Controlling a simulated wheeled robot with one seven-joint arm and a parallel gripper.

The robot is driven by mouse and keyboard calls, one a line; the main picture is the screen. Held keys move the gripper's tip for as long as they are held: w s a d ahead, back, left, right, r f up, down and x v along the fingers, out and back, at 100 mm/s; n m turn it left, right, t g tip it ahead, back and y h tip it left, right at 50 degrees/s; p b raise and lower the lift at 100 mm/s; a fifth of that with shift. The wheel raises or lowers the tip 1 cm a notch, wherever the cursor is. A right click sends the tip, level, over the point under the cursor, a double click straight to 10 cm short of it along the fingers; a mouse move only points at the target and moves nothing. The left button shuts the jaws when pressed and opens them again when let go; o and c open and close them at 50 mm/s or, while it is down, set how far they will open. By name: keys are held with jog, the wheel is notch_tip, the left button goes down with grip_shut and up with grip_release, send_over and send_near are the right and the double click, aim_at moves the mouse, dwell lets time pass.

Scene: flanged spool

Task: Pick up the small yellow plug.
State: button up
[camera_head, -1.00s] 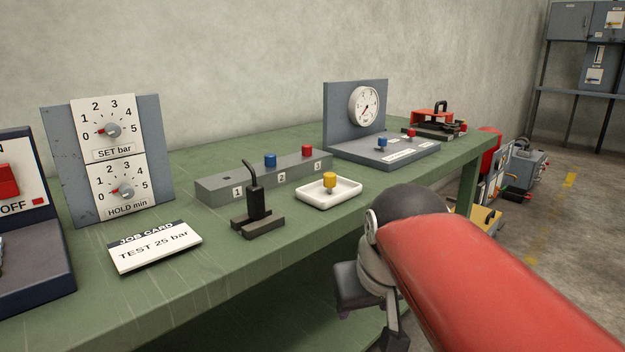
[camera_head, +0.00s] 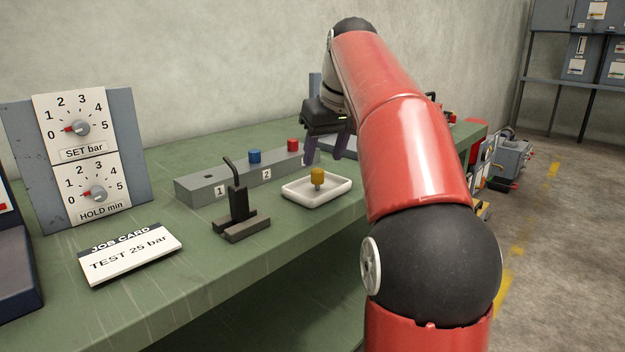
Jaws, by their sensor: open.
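The small yellow plug (camera_head: 317,177) stands upright in the white tray (camera_head: 333,196) on the green bench. It has a yellow cap on a thin metal stem. My gripper (camera_head: 325,150) is above the bench, just behind and slightly right of the plug in the picture. Its dark fingers point down, apart and empty, and do not appear to touch the plug.
The grey block (camera_head: 205,188) with numbered spots holds a blue plug (camera_head: 255,156) and a red plug (camera_head: 293,146). A black lever stand (camera_head: 240,222) is left of the tray. The job card (camera_head: 130,252) lies nearer the front.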

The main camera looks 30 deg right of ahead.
aim_at(319, 171)
jog(key=b+x, duration=0.1)
jog(key=x, duration=0.4)
jog(key=shift+w+f, duration=0.15)
jog(key=shift+f, duration=0.05)
jog(key=shift+c, duration=0.3)
jog(key=c, duration=1)
